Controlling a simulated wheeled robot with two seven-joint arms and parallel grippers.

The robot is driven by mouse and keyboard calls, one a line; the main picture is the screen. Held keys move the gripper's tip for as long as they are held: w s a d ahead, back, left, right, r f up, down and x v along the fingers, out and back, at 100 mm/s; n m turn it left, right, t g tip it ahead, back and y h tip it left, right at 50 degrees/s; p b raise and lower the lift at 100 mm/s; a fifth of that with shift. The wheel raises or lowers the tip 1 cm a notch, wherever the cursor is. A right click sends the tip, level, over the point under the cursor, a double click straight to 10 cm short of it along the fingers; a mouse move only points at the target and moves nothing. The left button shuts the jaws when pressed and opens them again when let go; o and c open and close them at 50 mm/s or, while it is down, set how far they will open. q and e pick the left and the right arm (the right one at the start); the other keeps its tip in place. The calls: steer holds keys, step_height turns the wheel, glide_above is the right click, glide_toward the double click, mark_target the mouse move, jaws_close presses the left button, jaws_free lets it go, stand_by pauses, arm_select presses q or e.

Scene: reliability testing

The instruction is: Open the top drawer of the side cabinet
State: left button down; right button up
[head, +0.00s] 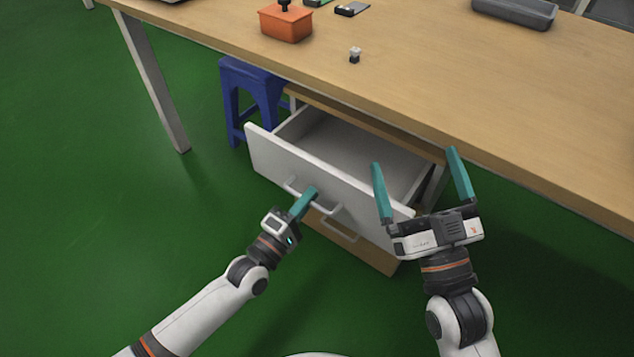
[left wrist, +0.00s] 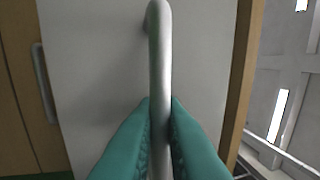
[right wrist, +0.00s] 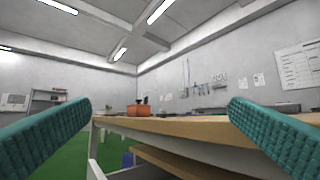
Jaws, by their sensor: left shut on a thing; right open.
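The side cabinet (head: 375,256) stands under the table, and its white top drawer (head: 270,160) is pulled well out. The drawer's inside shows empty. My left gripper (head: 309,193) is shut on the drawer handle (head: 328,211). In the left wrist view the teal fingers (left wrist: 160,130) close on both sides of the grey handle bar (left wrist: 159,50). My right gripper (head: 418,180) is open and empty, raised at the right end of the drawer front in the picture. The right wrist view shows its two fingers wide apart with nothing between them.
A wooden table (head: 420,80) extends above the cabinet. On it are an orange box (head: 286,24), a small black and white piece (head: 355,55) and a grey tray (head: 514,11). A blue stool (head: 240,95) stands left of the cabinet. The green floor at left is clear.

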mark_target(413, 215)
steer(key=f+g+h+p, duration=0.1)
steer(key=f+g, duration=0.1)
steer(key=f, duration=0.1)
steer(key=d+f+g+h+p, duration=0.1)
steer(key=f+g, duration=0.4)
steer(key=f, duration=0.2)
steer(key=shift+d+f+g+h+p, duration=0.1)
steer(key=shift+d+g+h+p, duration=0.2)
steer(key=shift+g+h+p, duration=0.1)
arm_select(q)
steer(key=r+p+v, duration=0.1)
steer(key=r+v, duration=0.1)
steer(key=v, duration=0.8)
steer(key=r+v, duration=0.1)
steer(key=v, duration=0.9)
steer(key=shift+s+a+r+p, duration=0.2)
steer(key=shift+s+r+p, duration=0.05)
steer(key=shift+r+p, duration=0.15)
arm_select(e)
steer(key=s+d+f+g+h, duration=0.1)
steer(key=s+d+f+g, duration=0.1)
steer(key=s+f+g, duration=0.3)
steer(key=shift+s+d+f+m+g+h, duration=0.3)
steer(key=shift+s+f+g, duration=0.1)
steer(key=shift+f, duration=0.6)
arm_select(q)
steer(key=c, duration=1.6)
jaws_free()
arm_select(e)
steer(key=shift+a, duration=0.1)
